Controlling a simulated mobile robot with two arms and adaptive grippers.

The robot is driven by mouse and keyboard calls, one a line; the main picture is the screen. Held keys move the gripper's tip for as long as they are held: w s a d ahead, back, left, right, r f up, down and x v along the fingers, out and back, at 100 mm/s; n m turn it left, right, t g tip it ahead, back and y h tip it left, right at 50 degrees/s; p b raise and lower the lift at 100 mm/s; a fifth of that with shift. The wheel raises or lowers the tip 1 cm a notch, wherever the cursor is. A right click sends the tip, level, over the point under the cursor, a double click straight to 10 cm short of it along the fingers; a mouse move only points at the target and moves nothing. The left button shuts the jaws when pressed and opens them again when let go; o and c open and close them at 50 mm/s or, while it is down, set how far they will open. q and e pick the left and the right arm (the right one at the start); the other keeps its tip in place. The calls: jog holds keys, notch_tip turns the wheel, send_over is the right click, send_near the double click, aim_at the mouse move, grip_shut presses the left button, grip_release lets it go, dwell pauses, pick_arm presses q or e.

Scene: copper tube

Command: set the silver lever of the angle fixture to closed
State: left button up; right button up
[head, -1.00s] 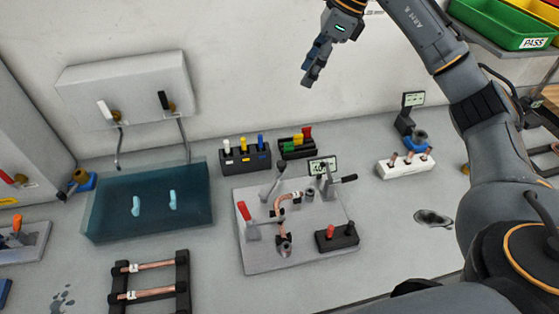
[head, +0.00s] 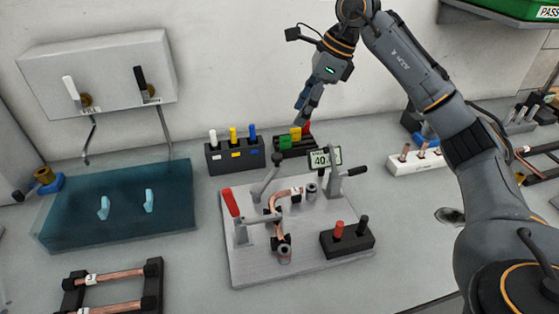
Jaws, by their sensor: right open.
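The angle fixture (head: 245,268) is a grey plate at the centre of the bench. A grey-knobbed lever (head: 266,175), apparently the silver one, stands tilted up near its back left. A red-handled lever (head: 230,203) stands at the left edge, and a black-handled lever (head: 352,172) leans right at the back right. A bent copper tube (head: 277,205) lies in the middle of the fixture. My right gripper (head: 302,116) is open and empty, pointing down behind the fixture and overlapping the rear black holder in the picture. My left gripper is out of view.
A small display (head: 324,157) stands behind the fixture. Black holders with coloured pieces (head: 235,155) are at the back. A blue-green tank (head: 120,212) is left, a tube rack (head: 112,290) front left, and a white block with copper tubes (head: 415,161) right.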

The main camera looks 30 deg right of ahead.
aim_at(277, 156)
jog(key=p+x, duration=0.2)
jog(key=x, duration=1.1)
jog(key=shift+a+f, duration=0.1)
jog(key=shift+f, duration=0.15)
grip_shut()
